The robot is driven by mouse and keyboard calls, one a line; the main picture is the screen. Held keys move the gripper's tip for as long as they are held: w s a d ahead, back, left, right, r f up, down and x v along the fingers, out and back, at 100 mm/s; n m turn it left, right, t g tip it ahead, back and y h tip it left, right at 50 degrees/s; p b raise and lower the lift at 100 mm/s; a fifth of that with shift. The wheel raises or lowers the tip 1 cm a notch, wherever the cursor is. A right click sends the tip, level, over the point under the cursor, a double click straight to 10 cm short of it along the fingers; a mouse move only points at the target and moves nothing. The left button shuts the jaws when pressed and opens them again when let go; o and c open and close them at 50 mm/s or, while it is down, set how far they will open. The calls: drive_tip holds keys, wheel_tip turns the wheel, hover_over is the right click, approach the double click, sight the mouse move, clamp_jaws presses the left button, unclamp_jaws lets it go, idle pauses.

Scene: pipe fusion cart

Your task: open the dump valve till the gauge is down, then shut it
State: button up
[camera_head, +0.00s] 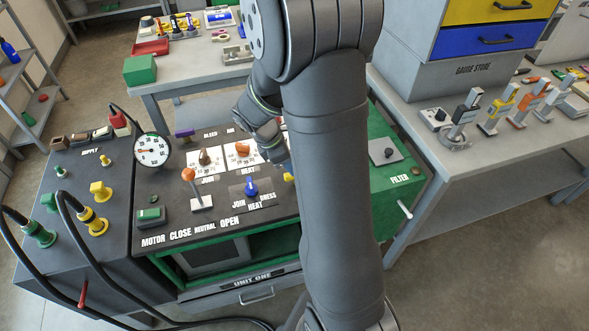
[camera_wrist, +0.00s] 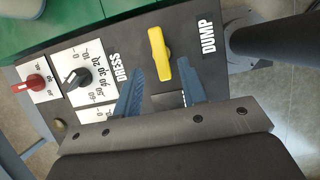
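The dump valve's yellow lever handle (camera_wrist: 160,55) stands beside the DUMP lettering in the wrist view. My gripper (camera_wrist: 159,72) is open, with one blue finger on each side of the handle's near end and a visible gap to each. I cannot tell the fingertips' height relative to the handle. In the head view only a small yellow bit of the handle (camera_head: 288,177) shows beside my arm, which hides the rest. The round white gauge (camera_head: 152,150) stands at the panel's left with a red needle; its reading is too small to tell.
A black knob (camera_wrist: 77,77) sits near the handle. Black hoses (camera_head: 85,255) run at the left. A gauge store bench (camera_head: 480,140) stands right.

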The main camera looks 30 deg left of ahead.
drive_tip(key=shift+x, duration=2.3)
clamp_jaws()
